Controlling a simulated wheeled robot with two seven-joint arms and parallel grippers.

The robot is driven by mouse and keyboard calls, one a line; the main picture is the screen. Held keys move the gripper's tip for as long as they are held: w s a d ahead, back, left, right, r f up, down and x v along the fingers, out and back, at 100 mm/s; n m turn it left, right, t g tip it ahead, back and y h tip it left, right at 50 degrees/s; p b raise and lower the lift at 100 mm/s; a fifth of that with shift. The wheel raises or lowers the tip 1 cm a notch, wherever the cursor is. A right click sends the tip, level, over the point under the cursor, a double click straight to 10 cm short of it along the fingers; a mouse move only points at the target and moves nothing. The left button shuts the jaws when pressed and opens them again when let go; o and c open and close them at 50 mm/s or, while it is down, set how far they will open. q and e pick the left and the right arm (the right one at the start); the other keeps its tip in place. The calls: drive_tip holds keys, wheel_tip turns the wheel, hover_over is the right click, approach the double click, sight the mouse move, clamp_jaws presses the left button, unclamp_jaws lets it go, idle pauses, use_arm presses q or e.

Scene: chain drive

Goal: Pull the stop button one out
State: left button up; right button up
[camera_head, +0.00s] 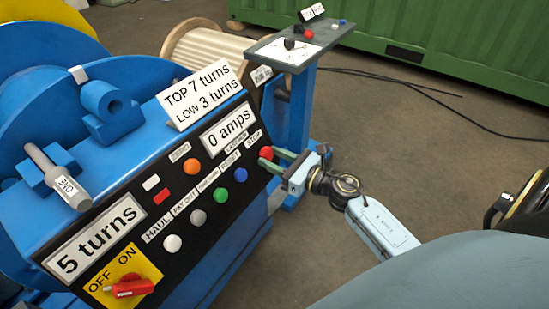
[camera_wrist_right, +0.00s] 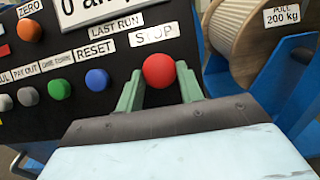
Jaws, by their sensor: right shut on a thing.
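The red stop button (camera_head: 266,153) sits at the right end of the black control panel (camera_head: 150,205), under the label STOP. In the right wrist view the round red stop button (camera_wrist_right: 159,70) lies between the green fingertips. My right gripper (camera_head: 276,158) reaches in from the right and is shut on the stop button, one finger on each side. The button's stem is hidden behind its head and the fingers. My left gripper does not show in either view.
The panel has several other buttons, among them a blue reset button (camera_head: 241,175) close by, and a red rotary switch (camera_head: 131,288) on a yellow plate. Open floor (camera_head: 400,130) lies to the right.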

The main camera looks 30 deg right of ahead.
clamp_jaws()
drive_tip(key=shift+s+d+r, duration=0.2)
drive_tip(key=shift+s+r, duration=0.05)
drive_tip(key=shift+s, duration=0.25)
drive_tip(key=o, duration=1.1)
unclamp_jaws()
drive_tip(key=shift+o, duration=0.2)
drive_tip(key=v, duration=1.3)
drive_tip(key=shift+s, duration=0.2)
drive_tip(key=shift+d, duration=0.15)
